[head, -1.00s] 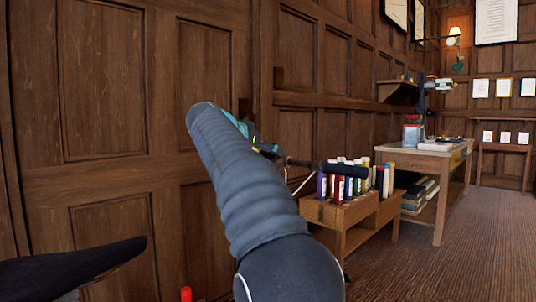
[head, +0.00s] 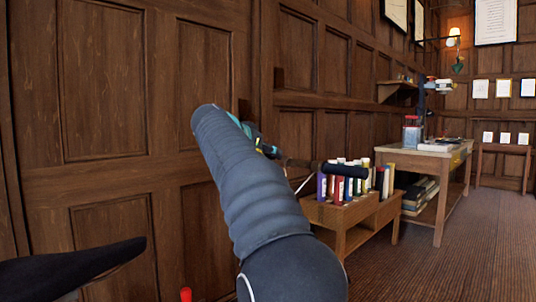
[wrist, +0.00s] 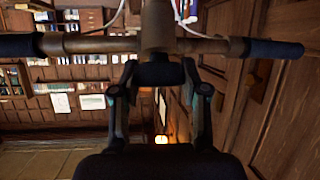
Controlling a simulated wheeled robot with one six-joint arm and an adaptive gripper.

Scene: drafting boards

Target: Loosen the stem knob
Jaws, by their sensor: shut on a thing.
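A dark stem knob (wrist: 160,75) sits in the wrist view just below the brown stem (wrist: 157,28) of a handlebar (wrist: 100,45). My gripper (wrist: 160,68) has one finger at each side of the knob and is shut on it. The bar runs across the picture with a dark grip (wrist: 275,48) at the right end and another at the left. In the head view my arm hides the knob, the stem and most of the bar. One black grip (head: 346,169) shows there, to the right of my arm.
A black saddle-like shape (head: 70,268) and a small red knob (head: 186,294) are at the lower left. A low wooden rack of books (head: 335,213) and a table (head: 430,160) stand to the right. A panelled wall (head: 110,90) is close behind. Pale cables pass the stem.

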